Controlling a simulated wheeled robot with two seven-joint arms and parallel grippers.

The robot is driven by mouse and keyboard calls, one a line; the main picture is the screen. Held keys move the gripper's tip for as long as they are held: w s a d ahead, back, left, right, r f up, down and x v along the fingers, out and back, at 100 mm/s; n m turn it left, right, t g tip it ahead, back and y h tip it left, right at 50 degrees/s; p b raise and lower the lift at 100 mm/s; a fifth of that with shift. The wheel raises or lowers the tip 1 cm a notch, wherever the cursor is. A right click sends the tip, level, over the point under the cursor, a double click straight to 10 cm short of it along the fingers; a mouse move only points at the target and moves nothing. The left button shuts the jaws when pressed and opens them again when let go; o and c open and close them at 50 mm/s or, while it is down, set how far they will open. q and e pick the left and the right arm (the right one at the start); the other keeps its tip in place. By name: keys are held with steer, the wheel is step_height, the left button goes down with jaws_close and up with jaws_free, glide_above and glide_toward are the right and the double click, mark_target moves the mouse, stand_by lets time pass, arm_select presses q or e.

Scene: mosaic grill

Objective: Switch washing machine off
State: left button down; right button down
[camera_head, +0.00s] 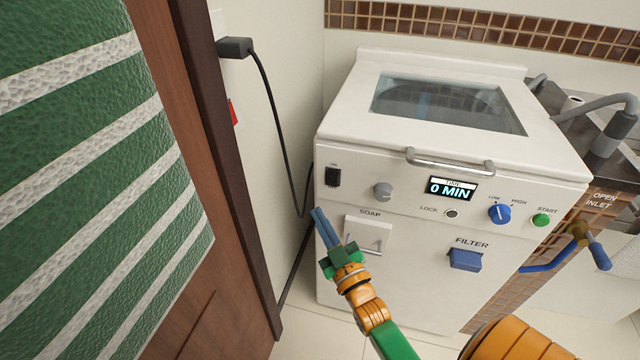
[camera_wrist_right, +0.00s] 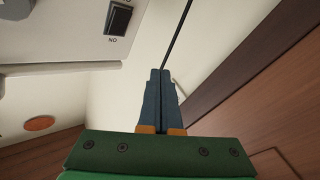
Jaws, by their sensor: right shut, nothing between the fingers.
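The white washing machine (camera_head: 390,262) stands ahead with its glass-topped lid shut. Its black rocker power switch (camera_head: 333,177) is at the left end of the front panel, and it also shows in the wrist view (camera_wrist_right: 118,20) with an "ON" label. The display (camera_head: 452,189) reads "0 MIN". My right gripper (camera_head: 318,215) is shut and empty, just below and left of the switch, apart from it. In the wrist view its blue fingers (camera_wrist_right: 160,90) are together, pointing past the machine's left edge. My left gripper is not in view.
A black cable (camera_head: 275,110) hangs from a wall plug (camera_head: 235,47). A brown and green panel (camera_head: 170,180) fills the left.

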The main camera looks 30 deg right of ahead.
mark_target(333, 178)
steer(key=w+d+f+b, duration=0.1)
steer(key=w+d+b, duration=0.4)
steer(key=d, duration=0.1)
steer(key=shift+w+d+f, duration=0.15)
steer(key=shift+w+d, duration=0.15)
steer(key=shift+d, duration=0.05)
stand_by(2.0)
steer(key=shift+w+d+b, duration=0.25)
steer(key=shift+d+b, duration=0.05)
steer(key=shift+d, duration=0.05)
steer(key=shift+w+d+f, duration=0.1)
steer(key=shift+w+d, duration=0.1)
steer(key=shift+w, duration=0.05)
stand_by(0.7)
